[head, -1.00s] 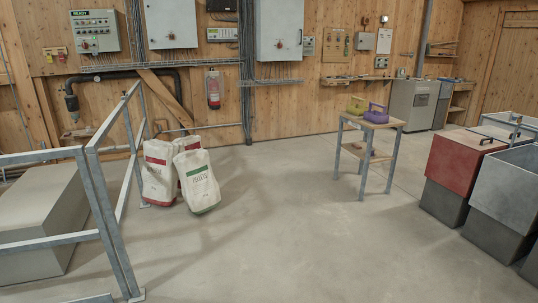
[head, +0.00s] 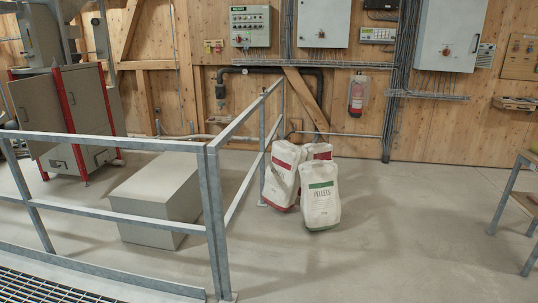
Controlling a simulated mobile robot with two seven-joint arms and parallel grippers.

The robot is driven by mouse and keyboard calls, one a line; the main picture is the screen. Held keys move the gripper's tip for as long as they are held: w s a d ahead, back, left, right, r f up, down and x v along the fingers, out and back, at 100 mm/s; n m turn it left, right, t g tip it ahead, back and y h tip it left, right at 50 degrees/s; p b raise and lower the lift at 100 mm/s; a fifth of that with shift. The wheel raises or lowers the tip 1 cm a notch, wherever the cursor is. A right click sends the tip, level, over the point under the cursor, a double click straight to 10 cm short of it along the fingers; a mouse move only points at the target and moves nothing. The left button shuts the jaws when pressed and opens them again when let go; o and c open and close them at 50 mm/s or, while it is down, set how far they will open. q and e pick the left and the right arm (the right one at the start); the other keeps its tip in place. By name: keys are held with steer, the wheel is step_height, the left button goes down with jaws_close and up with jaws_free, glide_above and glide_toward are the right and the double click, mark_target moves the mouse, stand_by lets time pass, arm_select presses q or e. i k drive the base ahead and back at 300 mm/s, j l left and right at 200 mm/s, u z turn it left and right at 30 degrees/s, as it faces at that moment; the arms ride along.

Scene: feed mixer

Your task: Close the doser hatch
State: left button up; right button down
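Neither of my grippers is in the head view. A grey machine with red posts (head: 75,115) stands at the far left behind the railing. It has panels with handles, and a lower part with a handle (head: 60,165) near the floor. I cannot tell whether this machine is the doser or whether any of its panels is the doser hatch. No open hatch can be made out clearly.
A galvanized railing (head: 211,190) fences the left side, with a grey block (head: 158,195) behind it and a floor grating (head: 40,288) in front. Pellet sacks (head: 320,198) stand right of the railing. A small table (head: 528,190) is cut off at the right edge. The middle floor is clear.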

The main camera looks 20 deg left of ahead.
mark_target(35, 100)
steer(key=i+u, duration=0.45)
steer(key=i+l+u, duration=0.1)
steer(key=i+u, duration=0.4)
steer(key=i, duration=0.15)
steer(key=i+j+u, duration=0.1)
steer(key=i+u, duration=0.5)
steer(key=u, duration=0.2)
steer(key=i+l+u, duration=0.1)
steer(key=i+u, duration=0.3)
steer(key=i+j+u, duration=0.15)
steer(key=i+u, duration=0.9)
steer(key=i, duration=1.35)
steer(key=i+z, duration=0.15)
steer(key=i, duration=0.55)
steer(key=i+j+z, duration=0.15)
steer(key=i, duration=0.5)
steer(key=i+z, duration=0.4)
steer(key=i+j+z, duration=0.1)
steer(key=z, duration=0.25)
steer(key=i+j+z, duration=0.2)
steer(key=i+z, duration=0.2)
steer(key=i+j+z, duration=0.35)
steer(key=i+z, duration=0.2)
steer(key=k+z, duration=0.1)
steer(key=k, duration=0.6)
